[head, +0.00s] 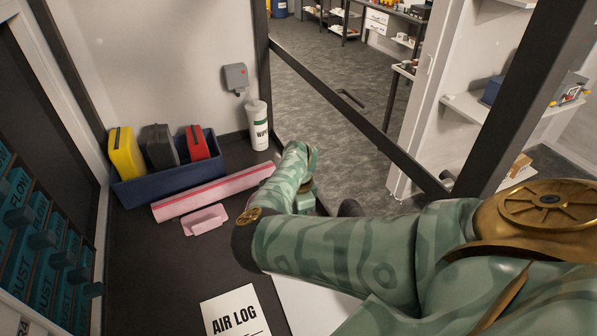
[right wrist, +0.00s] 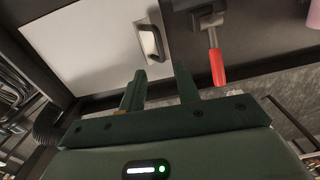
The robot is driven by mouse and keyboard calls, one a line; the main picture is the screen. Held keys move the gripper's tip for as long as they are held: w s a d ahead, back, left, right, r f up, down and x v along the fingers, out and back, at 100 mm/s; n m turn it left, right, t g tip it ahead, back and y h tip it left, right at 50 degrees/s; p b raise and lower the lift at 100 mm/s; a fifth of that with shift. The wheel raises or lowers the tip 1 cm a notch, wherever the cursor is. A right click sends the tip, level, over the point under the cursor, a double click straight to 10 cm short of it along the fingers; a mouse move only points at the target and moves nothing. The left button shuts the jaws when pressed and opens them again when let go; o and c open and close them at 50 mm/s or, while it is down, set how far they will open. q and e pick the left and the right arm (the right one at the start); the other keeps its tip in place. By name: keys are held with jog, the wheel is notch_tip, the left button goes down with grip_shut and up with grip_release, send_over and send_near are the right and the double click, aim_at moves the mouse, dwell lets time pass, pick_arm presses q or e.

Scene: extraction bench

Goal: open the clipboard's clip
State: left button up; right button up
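My right gripper (right wrist: 158,80) shows in the right wrist view with its two dark green fingers apart and nothing between them. Beyond the fingertips lies a flat white panel (right wrist: 85,50) with a dark U-shaped bar (right wrist: 150,42) near its edge. To the right is a dark bracket with a red lever (right wrist: 216,66). I cannot tell which of these is the clip. In the head view a white sheet marked AIR LOG (head: 235,313) lies at the front, no clip visible on it. My right arm hides the right gripper there. My left gripper is out of view.
On the dark bench, a blue bin (head: 165,186) holds yellow, grey and red cases. A long pink bar (head: 213,192) and a small pink piece (head: 205,220) lie before it. A white wipes canister (head: 258,128) stands behind. A dark frame post (head: 535,95) rises at the right.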

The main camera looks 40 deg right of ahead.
notch_tip(320, 180, down, 8)
jog(key=shift+w+d+b, duration=0.1)
jog(key=shift+b, duration=0.2)
grip_shut()
jog(key=w+g+b, duration=0.1)
jog(key=b, duration=0.4)
jog(key=w+f+g+y+b, duration=0.1)
jog(key=g+b, duration=0.1)
jog(key=b, duration=0.4)
jog(key=w+d+g+b, duration=0.1)
jog(key=b, duration=0.4)
jog(key=shift+f+g+y, duration=0.3)
jog(key=shift+f+y, duration=0.1)
jog(key=shift+r+b, duration=0.1)
jog(key=shift+b, duration=0.35)
jog(key=shift+r, duration=0.3)
